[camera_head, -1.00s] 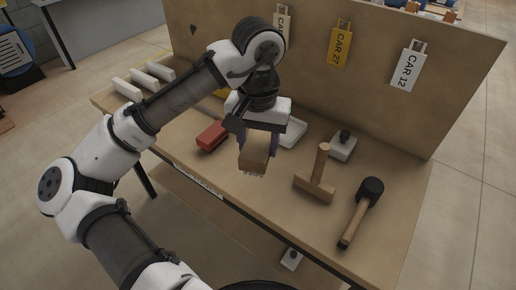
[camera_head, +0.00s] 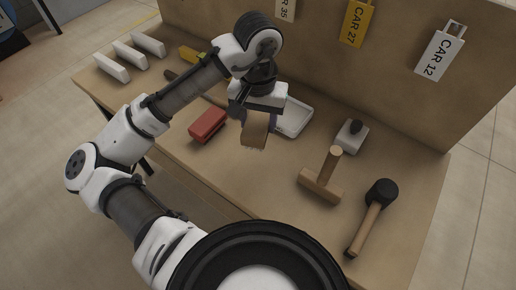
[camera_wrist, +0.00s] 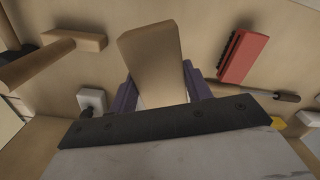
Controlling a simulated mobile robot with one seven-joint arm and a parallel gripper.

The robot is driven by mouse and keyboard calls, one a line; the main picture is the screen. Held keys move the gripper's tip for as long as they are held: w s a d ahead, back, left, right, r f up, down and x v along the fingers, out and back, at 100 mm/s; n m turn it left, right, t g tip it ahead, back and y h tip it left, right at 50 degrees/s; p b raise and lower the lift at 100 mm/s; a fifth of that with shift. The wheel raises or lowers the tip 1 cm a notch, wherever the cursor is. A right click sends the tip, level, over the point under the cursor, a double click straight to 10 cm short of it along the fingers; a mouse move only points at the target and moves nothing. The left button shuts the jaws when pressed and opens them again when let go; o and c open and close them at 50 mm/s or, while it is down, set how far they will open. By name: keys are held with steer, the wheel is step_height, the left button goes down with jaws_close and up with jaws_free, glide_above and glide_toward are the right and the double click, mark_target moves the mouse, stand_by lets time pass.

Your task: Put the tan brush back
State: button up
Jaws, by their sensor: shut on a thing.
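The tan brush (camera_head: 255,128) is held in my gripper (camera_head: 257,115) above the bench, with its bristles pointing down. In the wrist view the tan brush (camera_wrist: 152,62) stands between the two purple-grey fingers of my gripper (camera_wrist: 160,88), which are shut on it. Its bristles are hidden in the wrist view. A red brush (camera_head: 208,125) lies on the bench just left of the held brush, and it also shows in the wrist view (camera_wrist: 243,56).
A white tray (camera_head: 294,117) lies behind the gripper. To the right are a wooden T-shaped tool (camera_head: 322,181), a white block with a black knob (camera_head: 351,136) and a black-headed mallet (camera_head: 374,208). White blocks (camera_head: 131,54) stand at the far left. A tagged backboard (camera_head: 400,75) rises behind.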

step_height(320, 180, down, 12)
steer(key=shift+f, duration=0.1)
steer(key=shift+f, duration=0.1)
stand_by(0.4)
steer(key=shift+f, duration=0.15)
steer(key=o, duration=0.9)
step_height(320, 180, up, 12)
steer(key=shift+r, duration=0.25)
